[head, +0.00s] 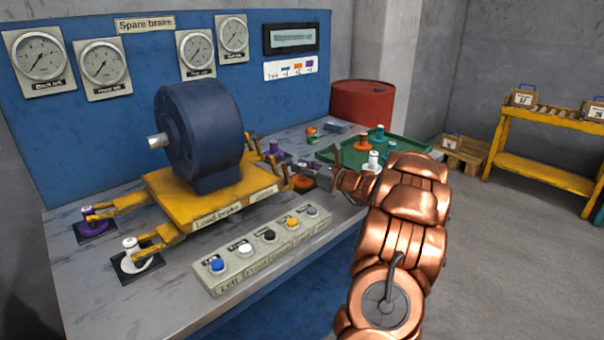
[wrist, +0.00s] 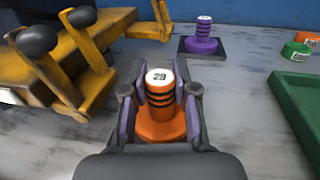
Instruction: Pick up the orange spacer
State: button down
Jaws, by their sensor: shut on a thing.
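The orange spacer (wrist: 160,101) has a wide round base, dark bands and a white top marked 20. In the wrist view it stands upright between the two fingers of my gripper (wrist: 160,104), which are shut on it from both sides. In the head view my gripper (head: 312,172) reaches in from the right at the yellow stand's right end. The orange base (head: 303,183) shows just below the fingers there; the upper part is mostly hidden. I cannot tell whether the base touches the surface under it.
A yellow stand (head: 160,190) with a dark blue motor (head: 205,130) is close left. A purple spacer (wrist: 202,38) on a dark pad stands behind. A green tray (wrist: 298,105) is to the right, holding other pieces. A button box (head: 262,248) lies in front.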

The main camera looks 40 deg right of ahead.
notch_tip(320, 180, up, 10)
jog(key=shift+p, duration=1.25)
